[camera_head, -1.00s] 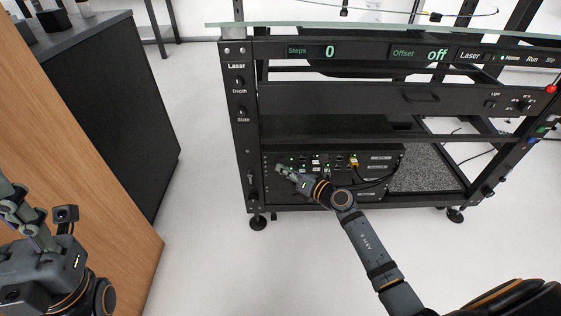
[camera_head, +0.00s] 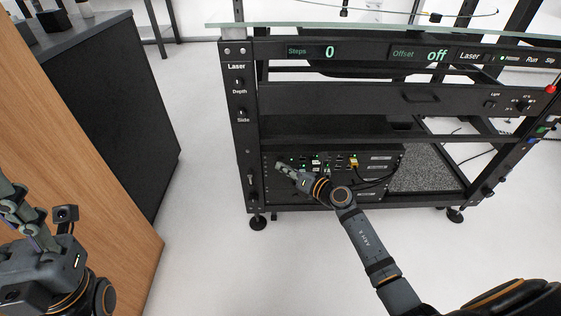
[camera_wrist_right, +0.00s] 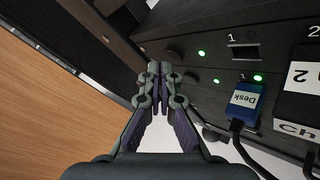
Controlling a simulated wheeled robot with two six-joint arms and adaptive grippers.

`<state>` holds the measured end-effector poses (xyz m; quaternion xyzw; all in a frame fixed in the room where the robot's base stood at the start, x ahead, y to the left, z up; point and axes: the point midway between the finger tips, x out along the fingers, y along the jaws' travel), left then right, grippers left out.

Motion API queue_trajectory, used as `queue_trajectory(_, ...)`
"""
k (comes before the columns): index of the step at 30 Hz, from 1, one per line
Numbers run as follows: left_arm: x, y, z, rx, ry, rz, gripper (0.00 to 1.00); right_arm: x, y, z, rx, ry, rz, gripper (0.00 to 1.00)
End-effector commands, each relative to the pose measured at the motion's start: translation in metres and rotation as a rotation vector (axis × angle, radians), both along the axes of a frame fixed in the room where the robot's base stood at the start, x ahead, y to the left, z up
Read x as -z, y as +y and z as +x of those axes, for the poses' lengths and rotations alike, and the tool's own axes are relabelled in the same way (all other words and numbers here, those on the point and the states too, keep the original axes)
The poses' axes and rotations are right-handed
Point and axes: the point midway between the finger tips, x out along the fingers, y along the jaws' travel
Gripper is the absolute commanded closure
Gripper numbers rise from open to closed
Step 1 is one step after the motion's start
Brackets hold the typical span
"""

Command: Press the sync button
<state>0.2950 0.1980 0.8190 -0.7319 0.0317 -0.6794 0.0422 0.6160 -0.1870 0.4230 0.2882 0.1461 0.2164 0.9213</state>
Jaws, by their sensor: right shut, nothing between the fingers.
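The black equipment box (camera_head: 385,183) with green lights and cables sits on the low shelf of the turntable frame. No label reading sync is legible, so I cannot tell which control is the sync button. In the right wrist view, two dark round knobs or buttons, an upper one (camera_wrist_right: 174,54) and a lower one (camera_wrist_right: 190,78), are on the box front beside green lights. My right gripper (camera_head: 281,166) is shut and empty at the box's left front. Its fingertips (camera_wrist_right: 160,67) appear close to the round controls; contact is unclear. My left gripper (camera_head: 14,198) is at the lower left, away from the box.
A blue plug marked Desk (camera_wrist_right: 245,101) with a dark cable is right of the controls. The frame's left post (camera_head: 244,150) stands close to my right gripper. A wooden panel (camera_head: 110,200) is at the left. White floor (camera_head: 200,60) lies between.

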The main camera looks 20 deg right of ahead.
Motion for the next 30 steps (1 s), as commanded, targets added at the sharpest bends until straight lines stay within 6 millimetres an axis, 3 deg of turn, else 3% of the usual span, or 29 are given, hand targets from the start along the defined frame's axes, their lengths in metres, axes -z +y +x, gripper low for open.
queue_trajectory(30, 0.0006, -0.0001, 0.0000, 0.000, 0.000, 0.001, 0.60, 0.0001, -0.0021, 0.0075, 0.000, 0.000, 0.000, 1.00)
